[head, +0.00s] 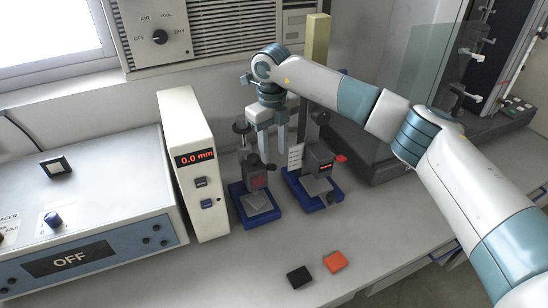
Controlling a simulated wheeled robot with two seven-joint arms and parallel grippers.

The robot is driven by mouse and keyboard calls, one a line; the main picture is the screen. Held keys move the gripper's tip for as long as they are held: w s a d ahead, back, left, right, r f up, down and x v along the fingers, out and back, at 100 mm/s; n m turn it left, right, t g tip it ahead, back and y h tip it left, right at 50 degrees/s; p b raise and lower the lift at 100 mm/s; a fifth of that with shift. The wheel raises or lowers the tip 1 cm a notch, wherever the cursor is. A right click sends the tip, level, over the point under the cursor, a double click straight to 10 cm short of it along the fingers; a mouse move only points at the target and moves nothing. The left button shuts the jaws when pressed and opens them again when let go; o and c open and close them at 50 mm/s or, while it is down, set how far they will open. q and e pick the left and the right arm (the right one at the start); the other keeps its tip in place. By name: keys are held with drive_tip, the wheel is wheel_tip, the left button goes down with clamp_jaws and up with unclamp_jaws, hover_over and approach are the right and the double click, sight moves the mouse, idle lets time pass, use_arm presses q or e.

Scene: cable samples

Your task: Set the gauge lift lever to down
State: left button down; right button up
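Two small gauge-like stands with blue bases sit side by side on the bench. The left stand (257,203) has a dark grey body and a small dark knob-ended part at its upper right. The right stand (319,187) has a dark head with a small red display and a red tab (341,158) sticking out to its right. I cannot tell for sure which part is the lift lever. My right gripper (272,150) points down above and behind the left stand, its two fingers apart, with nothing visible held. Its fingertips overlap the stand's upper part; contact is unclear. My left gripper is not in view.
A tall white unit (193,160) reading 0.0 mm stands left of the stands. A large box (75,220) marked OFF is further left. A black block (299,277) and an orange block (336,261) lie in front. A dark cabinet stands back right.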

sight(274, 165)
drive_tip(key=shift+f+p, duration=0.75)
drive_tip(key=shift+f, duration=1.9)
clamp_jaws()
